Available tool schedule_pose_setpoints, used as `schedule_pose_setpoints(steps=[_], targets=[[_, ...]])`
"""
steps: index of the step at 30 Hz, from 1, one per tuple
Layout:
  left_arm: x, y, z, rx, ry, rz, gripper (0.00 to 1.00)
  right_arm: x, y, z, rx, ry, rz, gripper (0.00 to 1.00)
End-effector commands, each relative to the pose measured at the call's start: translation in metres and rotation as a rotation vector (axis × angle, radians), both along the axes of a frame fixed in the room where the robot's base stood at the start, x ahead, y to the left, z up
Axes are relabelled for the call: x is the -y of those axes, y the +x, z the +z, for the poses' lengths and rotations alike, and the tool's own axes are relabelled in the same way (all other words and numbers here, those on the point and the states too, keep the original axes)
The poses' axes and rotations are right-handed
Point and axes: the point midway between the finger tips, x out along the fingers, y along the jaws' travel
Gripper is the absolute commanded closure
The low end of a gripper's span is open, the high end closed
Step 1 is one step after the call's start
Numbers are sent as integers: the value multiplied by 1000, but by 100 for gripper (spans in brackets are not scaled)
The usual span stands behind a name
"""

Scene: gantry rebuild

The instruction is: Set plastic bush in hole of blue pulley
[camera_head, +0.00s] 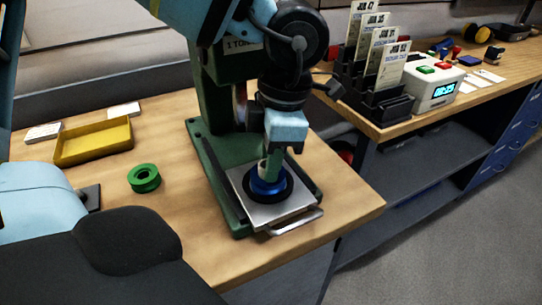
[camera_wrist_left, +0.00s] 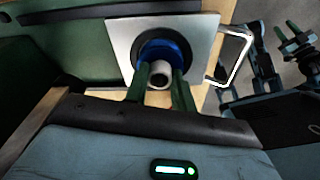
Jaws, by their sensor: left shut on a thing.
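The blue pulley (camera_head: 270,187) lies on a black ring on the press's metal plate (camera_head: 248,208); it shows in the left wrist view as a blue ring (camera_wrist_left: 180,48). My left gripper (camera_head: 270,172) reaches down over it from above. Its green fingers (camera_wrist_left: 161,88) are shut on the whitish plastic bush (camera_wrist_left: 159,73), at the pulley's middle. The bush (camera_head: 262,168) is partly hidden by a finger in the head view. I cannot tell whether it has entered the hole. What seems to be my right gripper (camera_wrist_left: 287,32) shows small in the left wrist view.
The green press (camera_head: 218,160) stands close behind my left gripper. A green ring (camera_head: 144,178) and a yellow tray (camera_head: 94,143) lie on the bench to the left. The plate has a metal handle (camera_head: 296,222) in front. Card racks (camera_head: 378,100) stand on the right bench.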

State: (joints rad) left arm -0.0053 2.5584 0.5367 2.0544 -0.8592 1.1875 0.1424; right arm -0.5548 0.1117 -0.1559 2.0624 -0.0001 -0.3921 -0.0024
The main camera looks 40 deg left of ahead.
Motion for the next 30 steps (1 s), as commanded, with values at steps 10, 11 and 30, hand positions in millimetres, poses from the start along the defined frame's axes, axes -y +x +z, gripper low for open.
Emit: schedule_pose_setpoints(steps=[10, 11, 30], targets=[[0, -1, -1, -4, 1, 0, 68, 0, -1, -1, -3, -1, 1, 64], [0, -1, -2, -4, 1, 0, 64, 0, -1, -1, -4, -1, 1, 64], [3, 4, 29, 1, 0, 0, 49, 0, -4, -4, -12, -2, 1, 64]])
